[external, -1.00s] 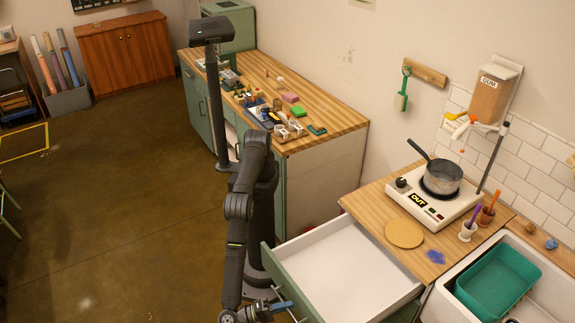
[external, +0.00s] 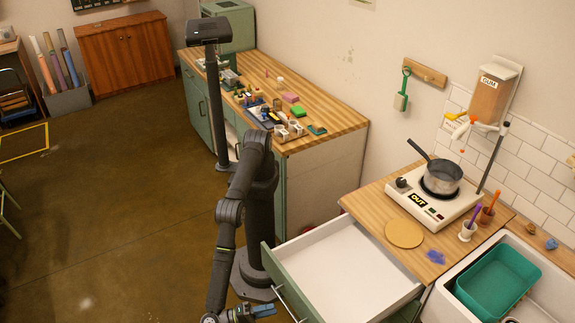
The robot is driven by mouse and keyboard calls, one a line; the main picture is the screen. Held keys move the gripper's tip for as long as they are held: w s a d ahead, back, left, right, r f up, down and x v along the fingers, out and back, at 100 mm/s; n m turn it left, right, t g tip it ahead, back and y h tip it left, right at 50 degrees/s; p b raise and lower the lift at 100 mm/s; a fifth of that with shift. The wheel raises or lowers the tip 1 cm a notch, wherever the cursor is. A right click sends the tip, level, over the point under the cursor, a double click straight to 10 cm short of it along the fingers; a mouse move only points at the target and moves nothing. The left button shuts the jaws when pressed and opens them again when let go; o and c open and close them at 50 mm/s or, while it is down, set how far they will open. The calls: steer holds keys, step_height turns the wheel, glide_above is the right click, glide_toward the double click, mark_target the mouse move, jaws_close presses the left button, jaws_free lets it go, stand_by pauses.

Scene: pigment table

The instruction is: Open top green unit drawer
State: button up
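The top drawer of the green unit (external: 345,275) is pulled far out, below the wooden worktop, in the external view. Its inside is white and looks empty. Its green front (external: 283,276) faces the lower left and bears a bar handle (external: 278,297).
A hotplate (external: 432,206) with a pot (external: 441,177) stands on the worktop (external: 372,210) above the drawer. A sink with a green tub (external: 498,283) is at the right. A second counter (external: 335,123) with small items stands behind my arm. Open floor lies to the left.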

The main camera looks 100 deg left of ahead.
mark_target(286, 306)
steer(key=shift+v, duration=2.7)
steer(key=x, duration=1.2)
steer(key=shift+w+a, duration=0.1)
steer(key=v, duration=1)
steer(key=shift+x, duration=5)
